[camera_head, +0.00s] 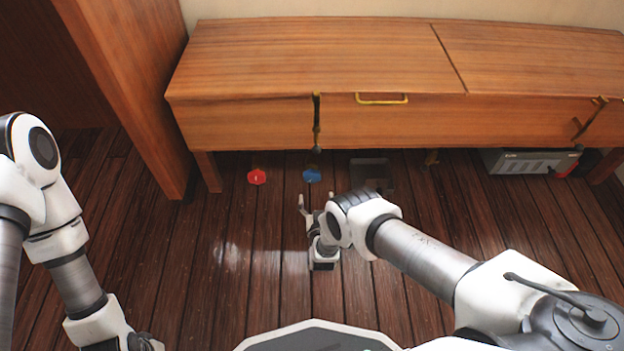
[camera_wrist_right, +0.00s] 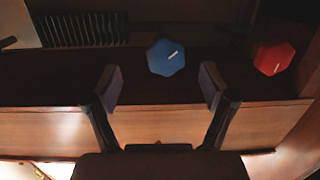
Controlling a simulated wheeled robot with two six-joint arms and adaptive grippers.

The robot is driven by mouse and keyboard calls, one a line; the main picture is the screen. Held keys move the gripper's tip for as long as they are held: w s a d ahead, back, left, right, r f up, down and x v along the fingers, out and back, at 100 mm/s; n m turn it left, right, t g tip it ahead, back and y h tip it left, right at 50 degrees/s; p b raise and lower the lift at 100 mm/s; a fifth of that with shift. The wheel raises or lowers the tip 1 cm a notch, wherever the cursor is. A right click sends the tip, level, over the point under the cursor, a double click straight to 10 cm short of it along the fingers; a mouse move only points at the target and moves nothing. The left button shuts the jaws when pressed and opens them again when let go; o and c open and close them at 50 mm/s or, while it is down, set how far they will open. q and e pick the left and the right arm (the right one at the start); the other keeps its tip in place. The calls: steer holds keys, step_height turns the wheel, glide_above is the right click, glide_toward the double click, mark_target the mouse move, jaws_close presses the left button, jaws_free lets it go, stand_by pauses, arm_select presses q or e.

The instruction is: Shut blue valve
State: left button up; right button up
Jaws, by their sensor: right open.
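The blue valve (camera_head: 312,175) is a small knob under the front of the wooden bench, low near the floor. It also shows in the right wrist view (camera_wrist_right: 166,57), with a white mark on its face, just beyond the space between my fingers. My right gripper (camera_head: 316,204) is open and empty, in front of the blue valve and apart from it. Its two spread fingers show in the right wrist view (camera_wrist_right: 162,88). My left gripper (camera_head: 142,343) is at the lower left edge, partly cut off, far from the valve.
A red valve (camera_head: 257,177) is left of the blue one; in the right wrist view it (camera_wrist_right: 273,57) is on the right. The wooden bench (camera_head: 300,60) overhangs both valves. A grey box (camera_head: 530,161) lies under its right part. The floor in front is clear.

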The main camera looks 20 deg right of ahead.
mark_target(312, 179)
steer(key=shift+m+t+h, duration=0.5)
steer(key=shift+t, duration=0.2)
steer(key=b+x, duration=0.1)
steer(key=x, duration=0.1)
steer(key=b+x, duration=0.2)
steer(key=x, duration=0.1)
steer(key=a+b+x, duration=0.1)
steer(key=x, duration=0.1)
steer(key=shift+w+r, duration=0.4)
steer(key=shift+w, duration=0.15)
steer(key=shift+w+d+r, duration=0.15)
steer(key=shift+w+r, duration=0.05)
steer(key=shift+w, duration=0.15)
steer(key=c, duration=1.2)
